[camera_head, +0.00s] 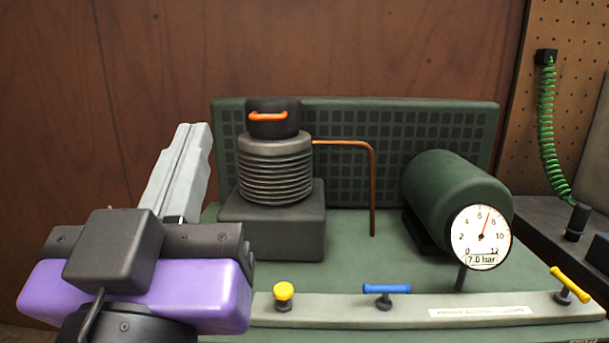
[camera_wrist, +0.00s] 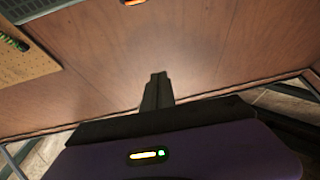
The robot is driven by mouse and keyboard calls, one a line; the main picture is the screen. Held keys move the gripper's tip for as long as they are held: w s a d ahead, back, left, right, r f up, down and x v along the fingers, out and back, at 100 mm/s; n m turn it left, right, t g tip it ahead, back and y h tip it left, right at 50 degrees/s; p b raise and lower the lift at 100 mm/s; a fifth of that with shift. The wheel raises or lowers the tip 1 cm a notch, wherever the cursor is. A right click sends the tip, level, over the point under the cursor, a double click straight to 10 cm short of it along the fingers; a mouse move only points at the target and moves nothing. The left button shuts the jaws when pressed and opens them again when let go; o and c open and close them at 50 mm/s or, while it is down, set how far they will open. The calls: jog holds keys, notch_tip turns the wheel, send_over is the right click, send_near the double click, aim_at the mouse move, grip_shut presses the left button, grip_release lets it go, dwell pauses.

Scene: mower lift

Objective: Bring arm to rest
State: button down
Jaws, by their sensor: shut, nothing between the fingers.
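My gripper (camera_head: 194,130) is at the lower left of the head view, behind its purple and black wrist body (camera_head: 200,290). Its pale grey fingers point away toward the wooden wall, left of the black ribbed cylinder (camera_head: 275,170), and look apart from it. In the wrist view the fingers (camera_wrist: 158,76) show as one dark narrow shape against brown wood. They are shut with nothing between them.
A green compressor bench carries a copper pipe (camera_head: 373,190), a green tank (camera_head: 455,195) and a gauge (camera_head: 481,237) reading 7.0 bar. Yellow (camera_head: 283,291) and blue (camera_head: 386,288) knobs sit along the front rail. A green coiled hose (camera_head: 548,130) hangs right. The wall (camera_head: 150,60) upper left is bare.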

jog(key=s+a+f+n+g+y, duration=0.1)
jog(key=s+a+f+n+y, duration=0.15)
jog(key=f+n+y, duration=0.55)
jog(key=s+d+f+g+y, duration=0.1)
jog(key=d+f+g, duration=0.1)
jog(key=d+f, duration=0.45)
jog(key=s+d+f+g+y, duration=0.1)
jog(key=s+d+f, duration=0.15)
jog(key=f, duration=0.75)
jog(key=s+d+f+m+g+h, duration=0.5)
jog(key=s+d+f+m+h, duration=0.5)
jog(key=s+d+f, duration=1.15)
notch_tip(320, 180, up, 22)
jog(key=w+d+n+p, duration=0.1)
jog(key=p, duration=1.9)
jog(key=shift+w+r+h+p, duration=0.2)
jog(key=shift+w+h+p, duration=0.1)
jog(key=shift+h, duration=0.1)
